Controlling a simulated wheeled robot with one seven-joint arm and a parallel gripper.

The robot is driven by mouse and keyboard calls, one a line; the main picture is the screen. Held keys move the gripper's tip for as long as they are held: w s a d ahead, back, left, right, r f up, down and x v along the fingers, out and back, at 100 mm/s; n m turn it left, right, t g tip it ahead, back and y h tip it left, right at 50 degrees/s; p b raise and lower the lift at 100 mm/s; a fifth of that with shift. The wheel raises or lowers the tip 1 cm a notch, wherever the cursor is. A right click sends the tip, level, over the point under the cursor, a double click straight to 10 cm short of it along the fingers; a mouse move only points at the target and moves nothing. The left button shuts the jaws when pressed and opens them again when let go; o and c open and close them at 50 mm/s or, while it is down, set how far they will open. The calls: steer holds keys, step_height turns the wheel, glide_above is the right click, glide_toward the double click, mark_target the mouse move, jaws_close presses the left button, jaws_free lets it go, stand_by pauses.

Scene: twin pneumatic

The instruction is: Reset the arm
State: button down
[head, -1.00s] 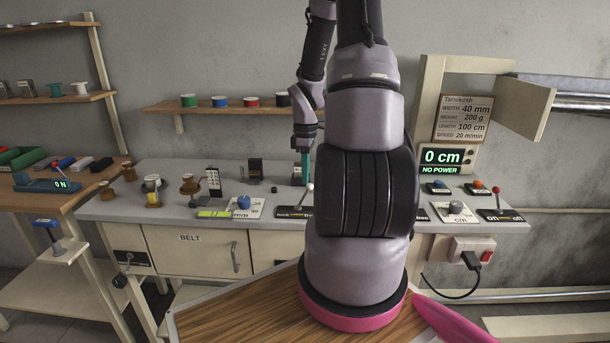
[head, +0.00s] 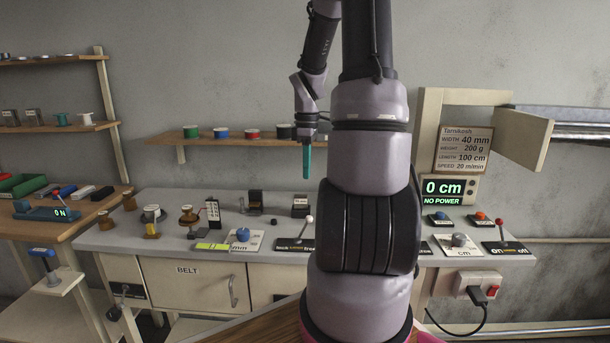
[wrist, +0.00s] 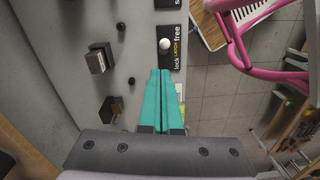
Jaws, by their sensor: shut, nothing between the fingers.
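My arm rises in front of the bench in the head view and hides part of it. My gripper (head: 306,160) hangs down above the back of the bench, apart from the bench top, with its teal fingers together. The wrist view shows the same teal fingers (wrist: 160,100) side by side with nothing between them. A white-knobbed lever (wrist: 165,44) on a black "lock/free" plate lies beyond the fingertips in that view. The lever also stands on the bench in the head view (head: 308,222).
The grey bench (head: 150,225) carries spools, knobs and small blocks. A display (head: 443,189) reads 0 cm, NO POWER. A shelf (head: 220,138) with coloured spools is on the wall behind my gripper. An on/off lever (head: 502,232) stands at the right.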

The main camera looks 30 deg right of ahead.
stand_by(0.4)
steer(key=s+a+r+m+t+y, duration=0.1)
steer(key=s+a+r+m+t, duration=0.2)
steer(key=s+a+r+m, duration=0.3)
steer(key=s+a+r+m+t+y, duration=0.1)
steer(key=s+a+r+m+t, duration=0.3)
steer(key=a+r, duration=0.9)
steer(key=s+r+m, duration=0.1)
steer(key=s+m, duration=0.2)
steer(key=s, duration=0.1)
steer(key=shift+s+r+m, duration=0.3)
steer(key=shift+s+r, duration=0.05)
steer(key=shift+s, duration=0.05)
